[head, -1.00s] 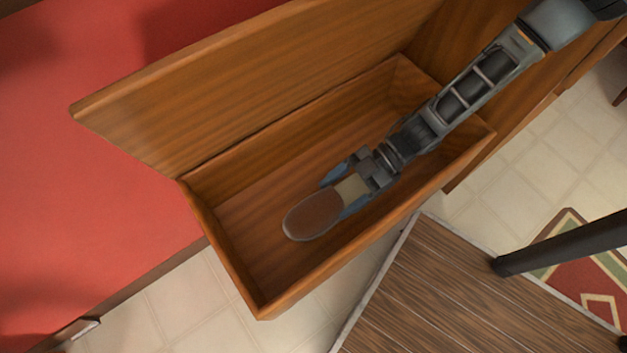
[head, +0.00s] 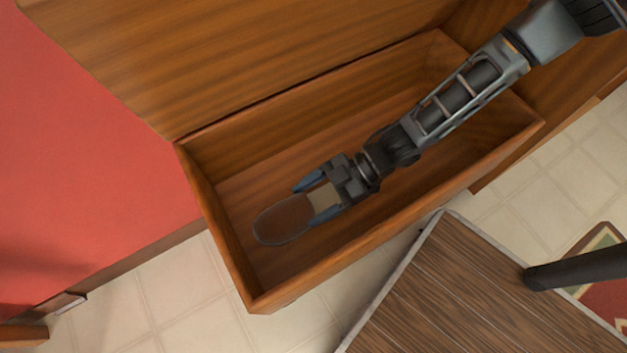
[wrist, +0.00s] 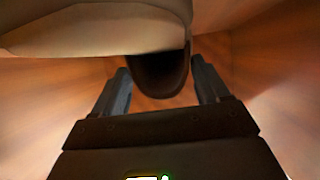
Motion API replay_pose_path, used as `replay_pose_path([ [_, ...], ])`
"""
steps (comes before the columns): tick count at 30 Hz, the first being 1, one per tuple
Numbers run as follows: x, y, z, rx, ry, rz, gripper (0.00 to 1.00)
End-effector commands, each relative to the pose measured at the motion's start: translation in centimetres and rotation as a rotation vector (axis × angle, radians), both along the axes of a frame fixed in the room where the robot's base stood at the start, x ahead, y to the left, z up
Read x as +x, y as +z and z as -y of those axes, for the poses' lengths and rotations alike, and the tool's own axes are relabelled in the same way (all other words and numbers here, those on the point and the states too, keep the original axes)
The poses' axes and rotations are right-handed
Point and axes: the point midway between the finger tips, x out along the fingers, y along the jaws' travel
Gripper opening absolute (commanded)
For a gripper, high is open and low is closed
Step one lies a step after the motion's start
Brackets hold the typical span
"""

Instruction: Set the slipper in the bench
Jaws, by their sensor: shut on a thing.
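The bench (head: 215,195) is a long wooden box with its lid (head: 230,60) raised at the back, so its inside is open. The slipper (head: 284,219) has a brown sole and a beige part near the fingers. My gripper (head: 317,192) is shut on the slipper and holds it inside the bench's box, over the left half of the floor. I cannot tell whether the slipper touches the box floor. In the wrist view the slipper (wrist: 100,28) fills the top, beyond the two fingers (wrist: 160,88), with the wooden inside behind it.
A dark plank-topped table (head: 470,290) stands close in front of the bench at the lower right, with a dark post (head: 575,265) by it. A red wall (head: 100,130) is behind at left. Pale floor tiles (head: 170,280) are clear at the lower left.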

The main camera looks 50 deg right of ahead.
Motion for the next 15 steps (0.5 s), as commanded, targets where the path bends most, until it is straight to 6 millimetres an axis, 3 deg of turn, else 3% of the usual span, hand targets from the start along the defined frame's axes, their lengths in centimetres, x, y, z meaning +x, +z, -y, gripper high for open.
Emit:
replay_pose_path([
  [1, 0.01, -0.8, 0.01, 0.0, 0.0, 0.0, 0.41],
  [12, 0.02, -0.76, 0.01, 0.001, -0.001, 0.001, 0.41],
  [13, 0.02, -0.82, 0.01, 0.0, -0.001, 0.0, 0.76],
  [15, 0.01, -0.78, 0.02, 0.0, -0.001, 0.0, 0.82],
])
